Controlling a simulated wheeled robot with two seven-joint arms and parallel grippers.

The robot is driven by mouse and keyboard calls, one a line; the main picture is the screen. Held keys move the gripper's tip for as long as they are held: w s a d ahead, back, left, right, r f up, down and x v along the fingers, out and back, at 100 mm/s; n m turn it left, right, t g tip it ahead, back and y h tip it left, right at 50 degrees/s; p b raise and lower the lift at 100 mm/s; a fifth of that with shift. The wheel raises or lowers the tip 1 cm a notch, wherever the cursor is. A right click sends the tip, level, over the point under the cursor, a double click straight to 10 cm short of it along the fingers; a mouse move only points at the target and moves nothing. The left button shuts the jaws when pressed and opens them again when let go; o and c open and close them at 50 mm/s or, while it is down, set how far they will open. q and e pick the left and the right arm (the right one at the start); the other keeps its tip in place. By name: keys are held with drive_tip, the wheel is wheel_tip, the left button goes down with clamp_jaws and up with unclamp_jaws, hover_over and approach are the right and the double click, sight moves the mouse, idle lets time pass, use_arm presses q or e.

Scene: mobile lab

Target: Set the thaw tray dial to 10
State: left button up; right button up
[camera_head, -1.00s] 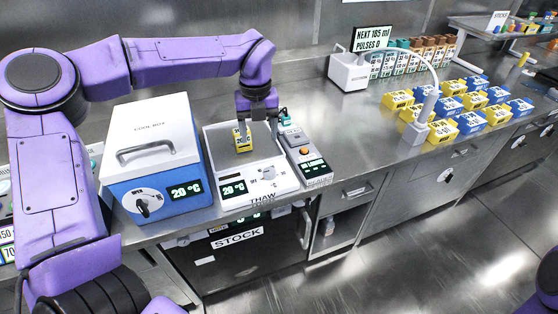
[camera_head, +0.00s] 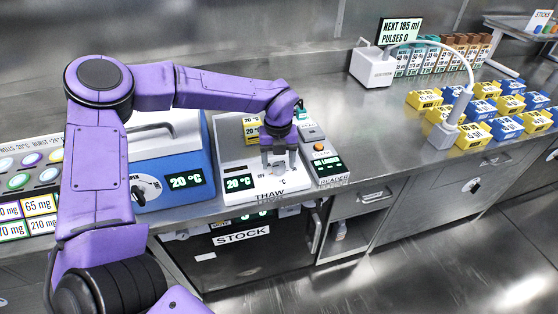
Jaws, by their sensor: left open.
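The thaw tray (camera_head: 228,150) is a white unit with a metal plate, a front panel and a display (camera_head: 239,183) reading 20 °C. Its dial (camera_head: 279,169) is on the front panel, to the right of the display, partly hidden by my left gripper. My left gripper (camera_head: 279,166) is open, pointing down, with its fingers at the two sides of the dial. I cannot tell whether they touch it, and the dial's setting is not readable. A yellow block (camera_head: 252,127) sits on the tray's plate behind the gripper. My right gripper is out of view.
The blue and white cool box (camera_head: 165,170), also showing 20 °C, stands close on the left. A grey reader device (camera_head: 322,155) stands close on the right. Yellow and blue blocks (camera_head: 473,134) and a white dispenser (camera_head: 374,68) are farther right. Bare counter lies between.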

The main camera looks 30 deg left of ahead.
use_arm(q)
drive_tip(key=shift+w+d+f, duration=0.1)
drive_tip(key=shift+f, duration=0.4)
drive_tip(key=c, duration=1.1)
drive_tip(key=shift+o, duration=0.2)
drive_tip(key=shift+r+m+p, duration=0.1)
drive_tip(key=shift+m+p, duration=0.2)
drive_tip(key=shift+r+m+p, duration=0.1)
drive_tip(key=shift+m+p, duration=0.5)
drive_tip(key=shift+m, duration=0.4)
drive_tip(key=m+p, duration=0.2)
drive_tip(key=m, duration=0.1)
drive_tip(key=shift+m, duration=0.3)
drive_tip(key=m+p, duration=0.2)
drive_tip(key=m, duration=0.1)
drive_tip(key=shift+m+p, duration=0.4)
drive_tip(key=shift+m, duration=0.8)
